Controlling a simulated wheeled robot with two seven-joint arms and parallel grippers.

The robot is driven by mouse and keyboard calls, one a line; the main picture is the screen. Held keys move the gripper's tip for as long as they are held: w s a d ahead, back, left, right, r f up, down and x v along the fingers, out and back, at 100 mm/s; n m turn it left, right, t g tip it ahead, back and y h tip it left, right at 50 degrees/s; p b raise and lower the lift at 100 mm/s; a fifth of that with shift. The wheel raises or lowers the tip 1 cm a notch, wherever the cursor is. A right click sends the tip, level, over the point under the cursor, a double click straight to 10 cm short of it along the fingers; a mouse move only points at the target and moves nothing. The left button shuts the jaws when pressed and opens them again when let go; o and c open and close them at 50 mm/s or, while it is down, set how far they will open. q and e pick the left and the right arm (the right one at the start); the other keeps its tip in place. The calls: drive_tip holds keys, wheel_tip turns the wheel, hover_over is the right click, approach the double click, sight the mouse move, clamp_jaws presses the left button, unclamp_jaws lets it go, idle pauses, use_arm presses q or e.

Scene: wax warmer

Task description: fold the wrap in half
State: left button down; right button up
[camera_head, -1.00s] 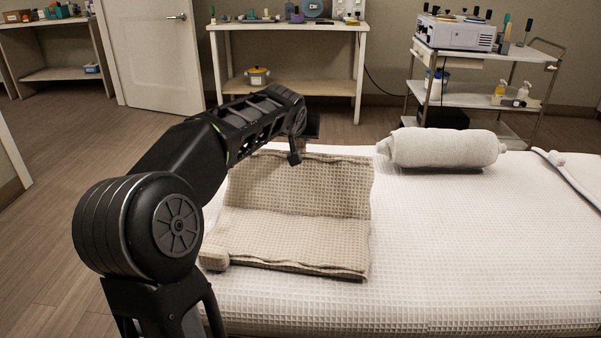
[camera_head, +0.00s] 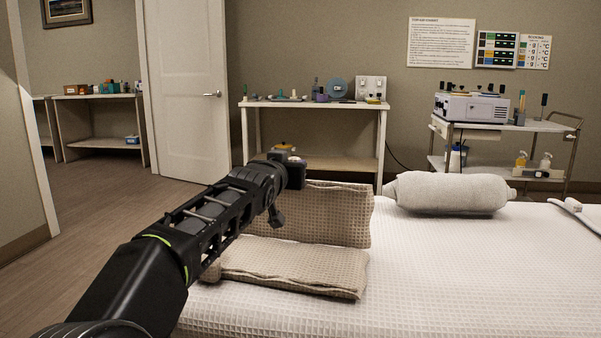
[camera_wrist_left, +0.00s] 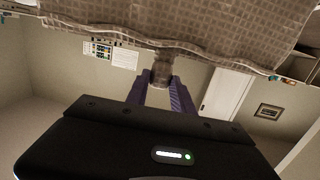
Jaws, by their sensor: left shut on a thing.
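The beige waffle wrap (camera_head: 293,264) lies on the white bed, its near part flat and layered. Its far part (camera_head: 340,215) is lifted and hangs like an upright sheet behind the near part. My left gripper (camera_head: 293,172) is at the top left of this raised part. In the left wrist view, my left gripper (camera_wrist_left: 161,80) has its purple fingers shut on the wrap's edge, with the wrap cloth (camera_wrist_left: 190,25) spread across the top of the picture. My left arm hides the wrap's left side in the head view. My right gripper is not in view.
A rolled white towel (camera_head: 449,192) lies on the bed (camera_head: 450,270) right of the wrap. A shelf table (camera_head: 320,106) and a trolley (camera_head: 500,125) with a device (camera_head: 472,107) stand behind.

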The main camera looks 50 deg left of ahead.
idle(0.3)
use_arm(q)
drive_tip(key=c, duration=1.1)
unclamp_jaws()
drive_tip(key=shift+s, duration=0.1)
drive_tip(key=v, duration=0.7)
drive_tip(key=shift+s+d, duration=0.25)
drive_tip(key=shift+c, duration=0.3)
